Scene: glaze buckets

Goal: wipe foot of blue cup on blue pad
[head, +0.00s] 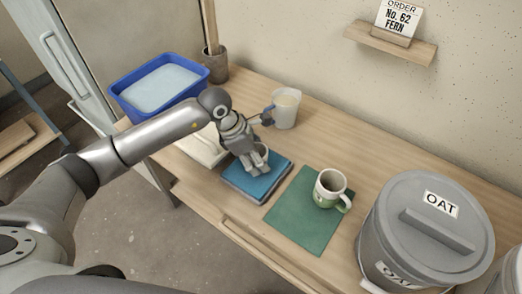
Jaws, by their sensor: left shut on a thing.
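My left gripper (256,168) reaches in from the left and is over the blue pad (272,183), fingers pointing down. The blue pad is a thick square slab lying flat on the wooden table. My right gripper is not in view.
A white and green mug (329,188) stands on a green mat (299,226) right of the pad. A pale jug (286,108) stands behind. A blue tub (121,103) of pale liquid is at the back left. A grey OAT bucket (398,218) fills the right. A white tray (190,146) lies left.

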